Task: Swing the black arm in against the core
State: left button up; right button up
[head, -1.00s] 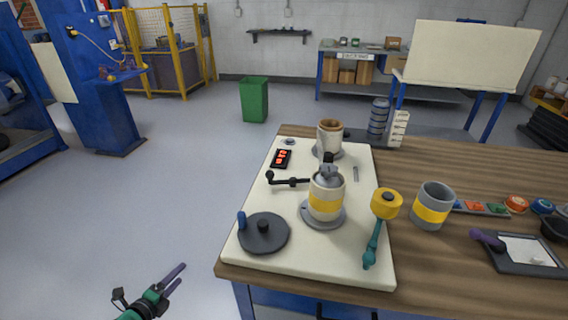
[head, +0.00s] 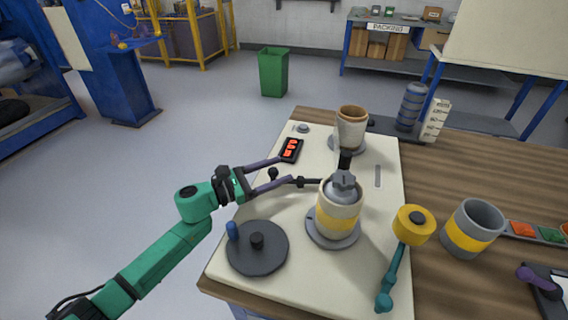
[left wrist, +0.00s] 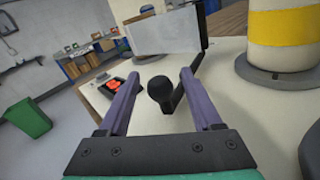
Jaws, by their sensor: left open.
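The black arm (head: 306,182) is a thin bar with a round black knob at its left end. It reaches toward the core (head: 338,215), a cream cylinder with a yellow band, standing upright on a grey round base. The knob and arm end are apart from the core, to its left. My left gripper (head: 284,170) is open, its purple fingers on either side of the knob. In the left wrist view the knob (left wrist: 160,90) sits between the two fingers, with gaps showing, and the core (left wrist: 285,35) stands at upper right. My right gripper is not in view.
A black box with red digits (head: 291,149) lies just beyond my fingers. A dark disc with a blue peg (head: 257,248) is in front. A second cream roller (head: 351,128) stands behind.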

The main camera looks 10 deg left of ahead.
pick_arm(q)
jog(key=shift+x, duration=1.15)
grip_shut()
dwell(0.5)
